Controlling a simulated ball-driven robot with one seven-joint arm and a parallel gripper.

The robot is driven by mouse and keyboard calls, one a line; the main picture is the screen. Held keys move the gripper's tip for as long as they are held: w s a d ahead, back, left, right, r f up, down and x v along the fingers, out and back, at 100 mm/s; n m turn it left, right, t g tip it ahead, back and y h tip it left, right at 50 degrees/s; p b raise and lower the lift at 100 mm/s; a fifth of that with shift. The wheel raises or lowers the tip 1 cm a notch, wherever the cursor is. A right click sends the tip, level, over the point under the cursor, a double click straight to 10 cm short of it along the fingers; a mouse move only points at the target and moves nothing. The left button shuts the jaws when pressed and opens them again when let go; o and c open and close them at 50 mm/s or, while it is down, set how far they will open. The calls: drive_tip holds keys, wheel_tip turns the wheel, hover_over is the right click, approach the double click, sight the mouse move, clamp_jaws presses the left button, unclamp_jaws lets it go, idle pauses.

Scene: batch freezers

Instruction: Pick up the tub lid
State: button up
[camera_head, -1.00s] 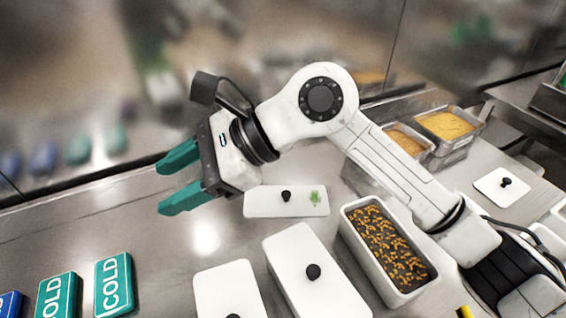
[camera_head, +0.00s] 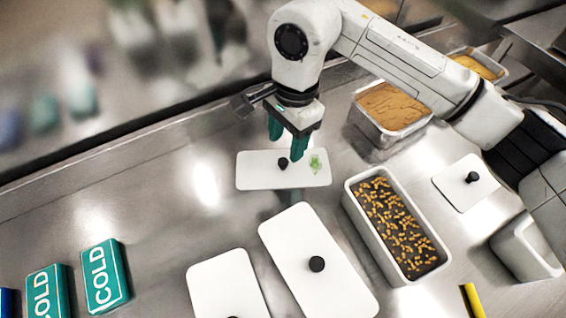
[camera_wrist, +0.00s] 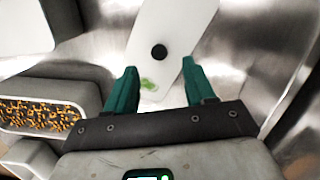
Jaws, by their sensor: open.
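A white rectangular lid (camera_head: 257,173) with a black knob and a green leaf-like mark lies flat on the steel counter. My gripper (camera_head: 287,148) is open and points down above this lid, near the knob. In the wrist view the lid (camera_wrist: 182,22) lies ahead of and between the spread teal fingers (camera_wrist: 160,69), with the knob just beyond the fingertips. Nothing is between the fingers, and they look apart from the lid. Two more white knobbed lids (camera_head: 309,238) (camera_head: 222,284) lie nearer the front, and a smaller squarish one (camera_head: 463,186) lies at the right.
An open white tub (camera_head: 352,202) of dark, orange-flecked contents stands right of the lids. Metal pans of orange-tan food (camera_head: 393,106) stand behind it. Teal COLD blocks (camera_head: 104,276) are at the front left. A yellow-and-black item (camera_head: 472,300) lies at the front right.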

sight(283, 161)
drive_tip(key=shift+s+a+f+p, duration=0.15)
drive_tip(key=shift+f+p, duration=0.1)
drive_tip(key=shift+f, duration=1.05)
drive_tip(key=shift+s+a+f+p, duration=0.1)
drive_tip(key=shift+a+f+p, duration=0.1)
drive_tip(key=shift+f, duration=1.1)
drive_tip(key=shift+c, duration=0.4)
clamp_jaws()
